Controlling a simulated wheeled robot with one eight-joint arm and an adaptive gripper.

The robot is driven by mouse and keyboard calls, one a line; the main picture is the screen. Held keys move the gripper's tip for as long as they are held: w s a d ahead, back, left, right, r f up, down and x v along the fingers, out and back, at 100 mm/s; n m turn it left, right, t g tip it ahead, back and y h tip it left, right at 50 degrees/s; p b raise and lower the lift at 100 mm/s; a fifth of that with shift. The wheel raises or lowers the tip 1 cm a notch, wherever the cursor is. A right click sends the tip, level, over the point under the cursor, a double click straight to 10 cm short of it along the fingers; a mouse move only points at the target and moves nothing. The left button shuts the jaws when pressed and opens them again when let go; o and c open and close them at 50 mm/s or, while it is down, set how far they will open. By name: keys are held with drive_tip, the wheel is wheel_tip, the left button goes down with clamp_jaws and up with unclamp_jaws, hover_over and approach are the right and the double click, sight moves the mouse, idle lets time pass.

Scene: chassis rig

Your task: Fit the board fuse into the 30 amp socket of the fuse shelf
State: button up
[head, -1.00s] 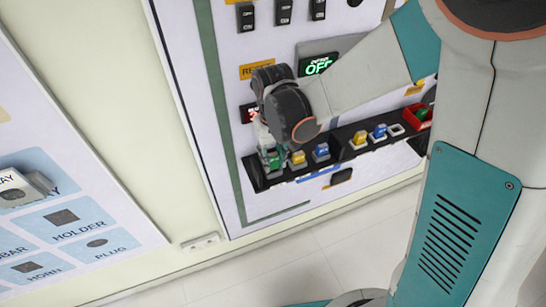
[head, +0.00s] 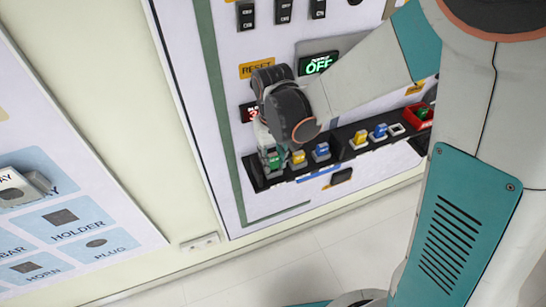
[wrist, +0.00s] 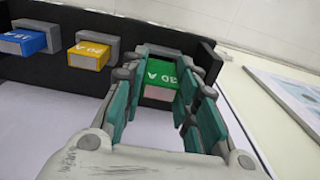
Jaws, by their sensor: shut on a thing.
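My gripper (wrist: 165,85) is shut on the green board fuse (wrist: 161,77), with a finger on each side of it. In the head view, my gripper (head: 268,148) and the green fuse (head: 274,161) are at the left end of the black fuse shelf (head: 256,178). In the wrist view, the fuse is in front of the shelf (wrist: 30,70) at its right end. The socket behind it is hidden by the fuse and fingers, so I cannot tell how deep the fuse sits.
A yellow fuse (wrist: 89,55) and a blue fuse (wrist: 22,42) sit beside the green one on the shelf. More fuses and a red holder (head: 418,117) are farther right. A lit "OFF" display (head: 318,64) is above. A labelled board (head: 80,225) stands at left.

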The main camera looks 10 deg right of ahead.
drive_tip(key=shift+f+b, duration=0.8)
drive_tip(key=shift+f, duration=0.25)
drive_tip(key=shift+r, duration=0.15)
drive_tip(key=shift+r+p, duration=0.65)
drive_tip(key=shift+r, duration=0.2)
idle(1.3)
drive_tip(key=shift+f+b, duration=1)
drive_tip(key=o, duration=1)
drive_tip(key=shift+r, duration=0.1)
